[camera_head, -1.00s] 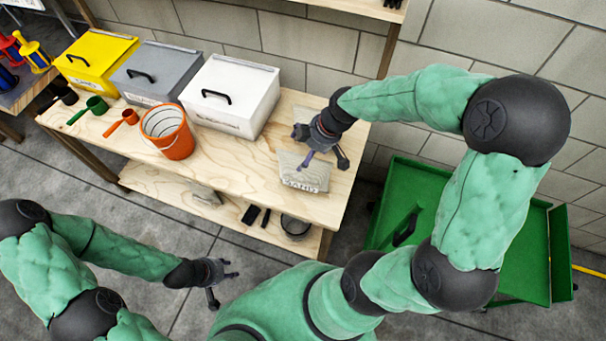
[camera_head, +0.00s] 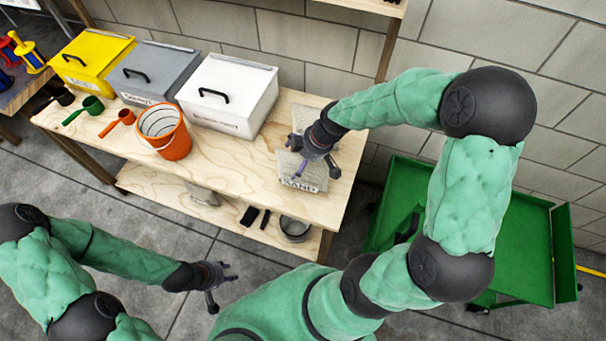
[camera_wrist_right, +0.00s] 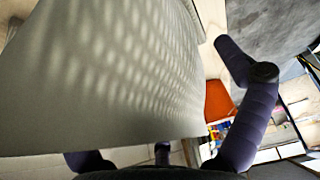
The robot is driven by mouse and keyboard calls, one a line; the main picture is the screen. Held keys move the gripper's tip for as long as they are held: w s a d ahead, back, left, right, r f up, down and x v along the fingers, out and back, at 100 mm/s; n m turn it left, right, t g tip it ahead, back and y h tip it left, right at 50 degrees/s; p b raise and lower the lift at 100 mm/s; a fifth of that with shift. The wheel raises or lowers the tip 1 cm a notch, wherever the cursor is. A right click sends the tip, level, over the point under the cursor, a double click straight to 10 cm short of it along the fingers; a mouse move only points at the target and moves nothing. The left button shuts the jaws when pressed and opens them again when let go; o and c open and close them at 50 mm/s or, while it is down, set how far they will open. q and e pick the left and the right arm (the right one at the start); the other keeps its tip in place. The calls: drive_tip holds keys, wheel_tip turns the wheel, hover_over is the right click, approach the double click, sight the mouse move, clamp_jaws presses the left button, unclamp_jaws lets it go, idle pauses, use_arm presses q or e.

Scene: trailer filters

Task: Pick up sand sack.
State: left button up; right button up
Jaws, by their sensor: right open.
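The sand sack (camera_head: 309,181) is a light grey bag with dark lettering on its front, lying at the right end of the wooden workbench. My right gripper (camera_head: 314,164) is right over the sack in the head view, with its fingers spread. In the right wrist view the sack (camera_wrist_right: 100,75) fills the left and middle, very close, and the gripper's dark fingers (camera_wrist_right: 175,150) show apart beside and below it. I cannot tell whether they touch it. My left gripper (camera_head: 217,283) hangs in front of the bench over the floor, its fingers apart and empty.
On the workbench (camera_head: 235,180) stand an orange bucket (camera_head: 164,130), white (camera_head: 230,95), grey (camera_head: 152,72) and yellow (camera_head: 92,62) lidded boxes, and scoops. A grey pan (camera_head: 294,228) sits on the lower shelf. A green cart (camera_head: 524,240) stands to the right.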

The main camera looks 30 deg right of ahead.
drive_tip(key=shift+f+b, duration=0.25)
drive_tip(key=shift+b, duration=0.1)
idle(0.3)
drive_tip(key=c, duration=1.3)
drive_tip(key=shift+w+r, duration=0.1)
drive_tip(key=c, duration=0.3)
